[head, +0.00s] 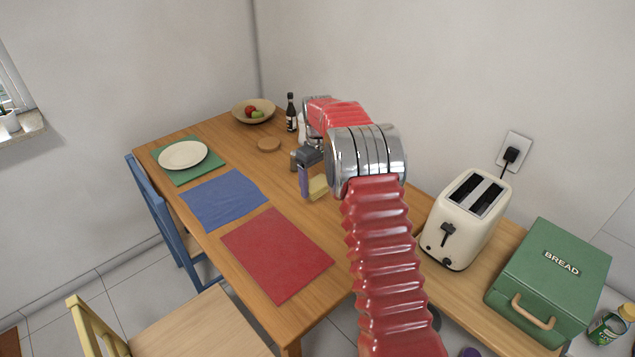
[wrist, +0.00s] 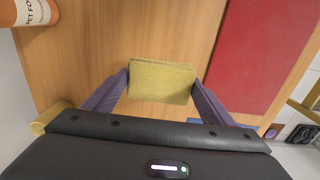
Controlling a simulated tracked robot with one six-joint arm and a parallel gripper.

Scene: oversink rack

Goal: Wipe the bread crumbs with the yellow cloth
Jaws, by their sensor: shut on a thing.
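My gripper (head: 311,180) is over the wooden table, beyond the red placemat in the head view. Its two purple fingers are shut on the folded yellow cloth (head: 318,187), one at each side. The cloth also shows in the wrist view (wrist: 161,80), between the fingers of my gripper (wrist: 161,88). It is close to the tabletop; I cannot tell whether it touches. I cannot make out any bread crumbs in either view. My arm hides part of the table behind it in the head view.
The table (head: 245,255) holds red (head: 277,254), blue (head: 223,199) and green placemats, a plate (head: 183,155), a fruit bowl (head: 254,113) and a dark bottle (head: 291,113). A toaster (head: 465,220) and green bread box (head: 550,275) stand right. An orange canister (wrist: 35,12) is near.

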